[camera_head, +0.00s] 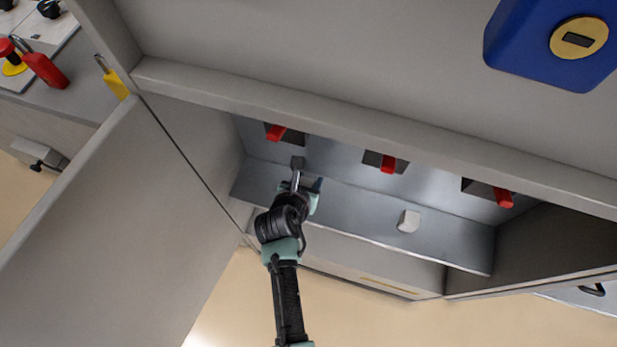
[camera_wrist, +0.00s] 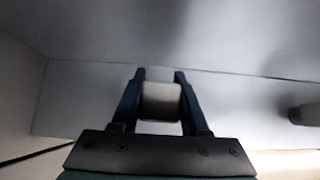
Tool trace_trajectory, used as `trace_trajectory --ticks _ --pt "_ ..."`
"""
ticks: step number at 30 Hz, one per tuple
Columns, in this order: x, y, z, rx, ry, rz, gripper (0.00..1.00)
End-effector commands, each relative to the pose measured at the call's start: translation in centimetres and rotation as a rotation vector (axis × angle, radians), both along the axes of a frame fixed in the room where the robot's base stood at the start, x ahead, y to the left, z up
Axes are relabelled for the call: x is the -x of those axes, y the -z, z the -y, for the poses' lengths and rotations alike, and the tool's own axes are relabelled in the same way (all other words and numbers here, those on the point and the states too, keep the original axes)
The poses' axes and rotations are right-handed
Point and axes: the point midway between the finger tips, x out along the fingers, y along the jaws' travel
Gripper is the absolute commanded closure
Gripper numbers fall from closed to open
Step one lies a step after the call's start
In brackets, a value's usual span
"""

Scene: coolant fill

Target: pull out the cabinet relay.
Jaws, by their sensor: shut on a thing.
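My gripper (camera_head: 303,182) reaches into the open cabinet, toward the left end of its metal interior. In the wrist view my gripper (camera_wrist: 160,76) has its two dark blue fingers on either side of a light grey block, the likely relay (camera_wrist: 161,101). The fingers are shut on it. A small grey piece (camera_head: 297,162) shows just beyond the fingertips in the head view. I cannot tell whether it is the same block, or whether the block is still seated.
A second pale block (camera_head: 409,221) sits on the metal ledge to the right; it also shows in the wrist view (camera_wrist: 306,114). Red switch handles (camera_head: 388,164) line the back panel. The cabinet door (camera_head: 120,230) stands open at left. A blue box (camera_head: 555,45) is at upper right.

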Motion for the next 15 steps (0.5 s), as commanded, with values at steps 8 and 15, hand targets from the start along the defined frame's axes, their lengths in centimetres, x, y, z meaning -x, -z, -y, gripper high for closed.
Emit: trace_trajectory --ticks 8,15 --pt "0.0 -1.5 0.0 0.001 -0.001 0.001 0.91" --pt "0.0 -2.5 0.0 0.001 -0.001 0.001 0.91"
